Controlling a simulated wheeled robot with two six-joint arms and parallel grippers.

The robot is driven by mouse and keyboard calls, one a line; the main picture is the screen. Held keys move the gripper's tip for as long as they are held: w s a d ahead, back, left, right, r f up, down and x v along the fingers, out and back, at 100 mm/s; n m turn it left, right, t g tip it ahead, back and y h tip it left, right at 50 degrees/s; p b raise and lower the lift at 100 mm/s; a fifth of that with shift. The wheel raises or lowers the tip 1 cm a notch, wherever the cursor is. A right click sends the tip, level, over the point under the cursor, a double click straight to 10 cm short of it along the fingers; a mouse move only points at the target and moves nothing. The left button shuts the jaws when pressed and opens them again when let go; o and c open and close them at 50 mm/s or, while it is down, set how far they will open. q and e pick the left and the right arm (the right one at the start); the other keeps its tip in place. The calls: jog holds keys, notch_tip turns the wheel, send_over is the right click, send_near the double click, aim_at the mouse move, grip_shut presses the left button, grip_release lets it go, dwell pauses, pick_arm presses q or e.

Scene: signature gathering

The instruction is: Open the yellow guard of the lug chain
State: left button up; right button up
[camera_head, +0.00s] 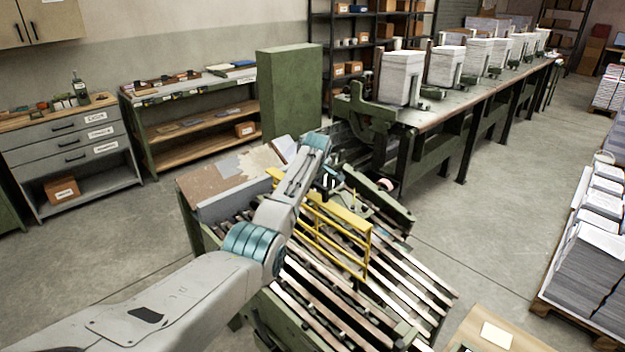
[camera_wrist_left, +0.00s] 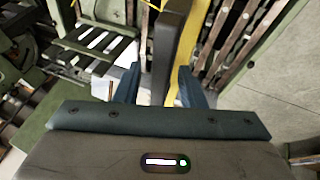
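The yellow guard (camera_head: 345,217) is a railed frame standing over the slatted lug chain (camera_head: 318,302), behind my left arm in the head view. My left gripper (camera_head: 330,182) is at the guard's far upper side, partly hidden by its own wrist. In the left wrist view, my left gripper (camera_wrist_left: 158,86) has its blue fingers spread apart. A dark bar and a yellow bar of the guard (camera_wrist_left: 188,45) show in the gap, the yellow one close to the right finger. I cannot tell whether they touch. My right gripper is in neither view.
A long green bench (camera_head: 470,85) with several paper stacks runs behind the machine. A green cabinet (camera_head: 289,90) and a shelf unit (camera_head: 190,130) stand at the back left. A pallet of printed stacks (camera_head: 590,265) is at the right. Floor between is clear.

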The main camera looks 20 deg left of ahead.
pick_arm(q)
jog(key=b+v, duration=0.3)
jog(key=v, duration=0.7)
jog(key=shift+r, duration=0.3)
jog(key=shift+s, duration=0.1)
